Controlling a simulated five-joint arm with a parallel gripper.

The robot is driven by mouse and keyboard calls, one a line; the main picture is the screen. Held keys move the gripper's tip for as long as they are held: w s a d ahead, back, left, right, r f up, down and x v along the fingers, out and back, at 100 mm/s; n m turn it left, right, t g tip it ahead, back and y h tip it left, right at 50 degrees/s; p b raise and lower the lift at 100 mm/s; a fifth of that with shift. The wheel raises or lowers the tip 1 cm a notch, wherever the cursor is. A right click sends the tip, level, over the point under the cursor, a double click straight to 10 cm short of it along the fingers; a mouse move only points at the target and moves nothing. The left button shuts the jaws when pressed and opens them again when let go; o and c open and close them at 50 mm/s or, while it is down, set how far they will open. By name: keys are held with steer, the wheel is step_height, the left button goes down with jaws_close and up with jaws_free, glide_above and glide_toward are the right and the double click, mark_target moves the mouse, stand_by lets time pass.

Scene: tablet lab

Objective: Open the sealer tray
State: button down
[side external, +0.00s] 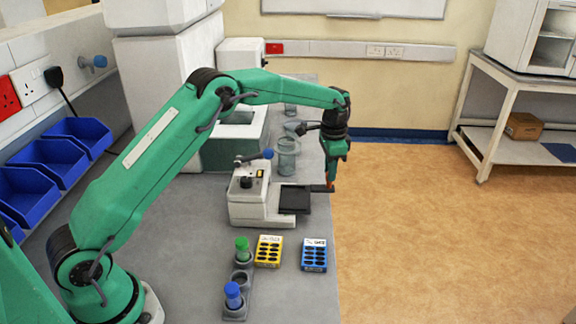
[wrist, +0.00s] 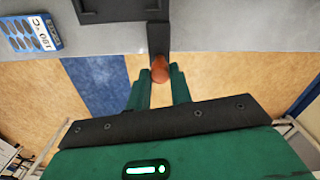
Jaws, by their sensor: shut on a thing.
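The sealer (side external: 255,203) is a white machine with a blue-tipped lever, on the grey bench. Its black tray (side external: 295,200) sticks out at the right side towards the bench edge. In the wrist view the dark tray (wrist: 100,14) shows at the top, with a black bar (wrist: 158,38) leading to an orange-brown knob (wrist: 159,68). My gripper (side external: 331,184) points down at the bench's right edge. In the wrist view its green fingers (wrist: 160,78) are shut on the knob. The fingers hide part of the knob. How far the tray is out is hard to judge.
A yellow blister card (side external: 268,251) and a blue one (side external: 314,254) lie in front of the sealer. A rack (side external: 238,283) holds a green-capped and a blue-capped tube. A clear beaker (side external: 287,157) stands behind. The floor (side external: 440,230) right of the bench is free.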

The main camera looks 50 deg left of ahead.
steer(key=shift+r, duration=0.1)
steer(key=c, duration=1.3)
jaws_free()
steer(key=shift+o, duration=0.2)
step_height(320, 180, up, 7)
steer(key=shift+f, duration=0.1)
steer(key=shift+r, duration=0.5)
